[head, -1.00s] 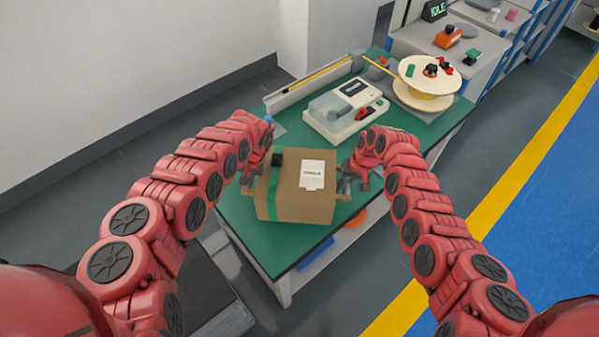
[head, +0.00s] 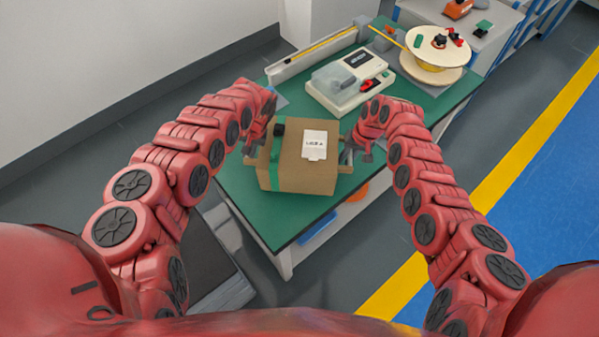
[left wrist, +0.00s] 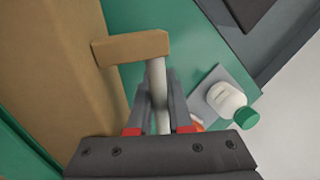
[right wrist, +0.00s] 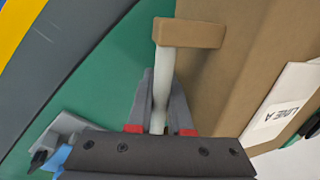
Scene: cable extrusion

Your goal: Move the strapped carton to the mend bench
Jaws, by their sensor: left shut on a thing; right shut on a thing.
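The strapped carton (head: 310,178) is a brown box with a green strap (head: 275,165), a black buckle and a white label on top. It is over the near part of the green bench top; I cannot tell whether it touches. My left gripper (head: 251,150) is shut on the pale handle bar (left wrist: 160,85) at the carton's left side. My right gripper (head: 347,154) is shut on the matching bar (right wrist: 162,80) at its right side. Each bar joins a brown block beside the carton wall. The carton's underside is hidden.
The green bench (head: 238,200) holds a grey-white machine (head: 345,85) and a cream reel (head: 436,52) farther back. A white bottle with a green cap (left wrist: 226,98) stands near my left gripper. Grey floor and a yellow line (head: 480,210) run along the right.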

